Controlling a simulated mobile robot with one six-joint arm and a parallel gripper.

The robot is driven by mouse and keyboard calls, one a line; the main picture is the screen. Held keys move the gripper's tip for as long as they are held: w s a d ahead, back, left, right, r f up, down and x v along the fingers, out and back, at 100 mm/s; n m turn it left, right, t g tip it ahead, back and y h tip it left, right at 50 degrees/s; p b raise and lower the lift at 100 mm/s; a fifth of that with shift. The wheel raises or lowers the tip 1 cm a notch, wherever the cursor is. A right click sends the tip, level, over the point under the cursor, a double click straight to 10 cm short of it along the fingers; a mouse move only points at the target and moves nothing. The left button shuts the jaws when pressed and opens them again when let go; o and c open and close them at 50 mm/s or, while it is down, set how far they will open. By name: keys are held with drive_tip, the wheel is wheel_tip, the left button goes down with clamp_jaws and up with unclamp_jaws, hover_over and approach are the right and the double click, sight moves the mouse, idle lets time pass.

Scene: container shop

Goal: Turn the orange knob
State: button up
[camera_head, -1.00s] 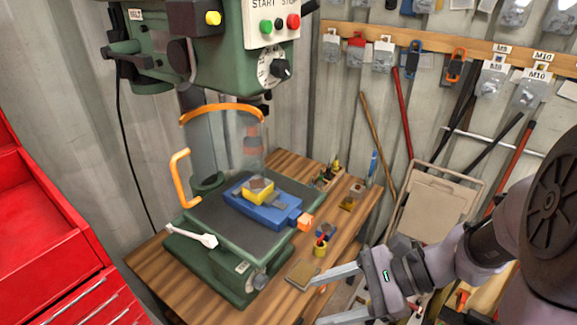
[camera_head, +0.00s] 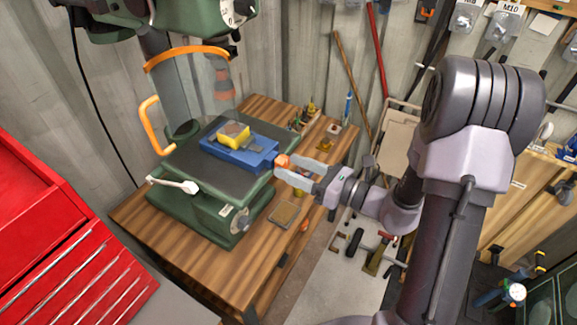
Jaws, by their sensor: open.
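The orange knob (camera_head: 282,161) sits on the right end of the blue vise (camera_head: 238,152), which rests on the dark bed of the green drill press. My gripper (camera_head: 289,170) is open at the knob, with its fingers pointing left toward it. One finger shows at the knob's upper right side and the other at its lower right. I cannot tell whether either finger touches the knob. A yellow block (camera_head: 233,135) is held on top of the vise.
The drill press bed (camera_head: 190,165) has a white-handled lever (camera_head: 175,185) at its left front. A clear guard with an orange rim (camera_head: 187,52) stands above. A flat brown plate (camera_head: 284,213) lies on the wooden table (camera_head: 180,255). A red tool cabinet (camera_head: 60,250) stands at left.

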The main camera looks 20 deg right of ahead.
drive_tip(key=shift+x, duration=0.8)
clamp_jaws()
